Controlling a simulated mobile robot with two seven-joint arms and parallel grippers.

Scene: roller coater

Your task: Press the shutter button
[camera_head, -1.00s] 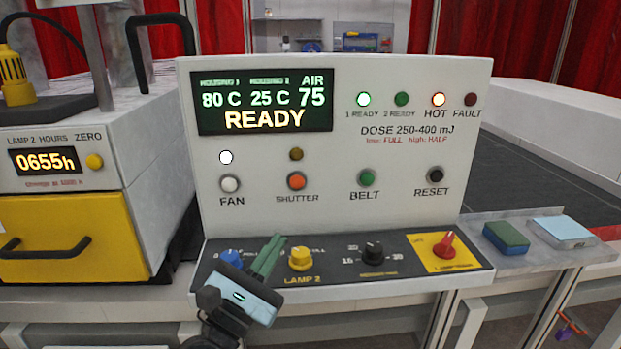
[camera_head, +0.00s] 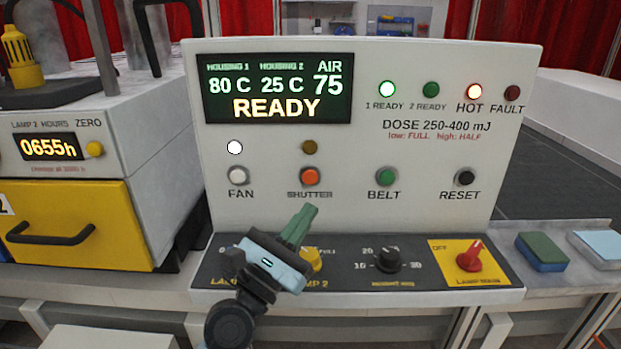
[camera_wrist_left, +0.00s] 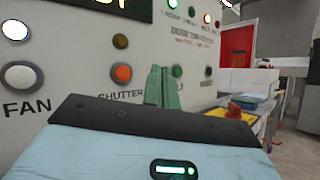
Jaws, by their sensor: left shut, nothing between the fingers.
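The orange shutter button (camera_head: 309,176) sits on the white upright control panel (camera_head: 225,220), above the label SHUTTER. It also shows in the left wrist view (camera_wrist_left: 121,74), to the left of my fingers. The small lamp (camera_head: 309,147) above it is dark amber. My left gripper (camera_head: 304,213) has green fingers, shut and empty, pointing up toward the panel just below the SHUTTER label. The fingertips appear apart from the button. The gripper covers part of the LAMP 2 knob (camera_head: 312,260) and the dark knob strip. My right gripper is not in view.
Neighbouring buttons are white FAN (camera_head: 238,176), green BELT (camera_head: 387,176) and black RESET (camera_head: 465,178). A lower strip carries a black knob (camera_head: 390,259) and a red knob (camera_head: 470,257). The display (camera_head: 275,90) reads READY. A yellow-fronted unit (camera_head: 110,215) stands left.

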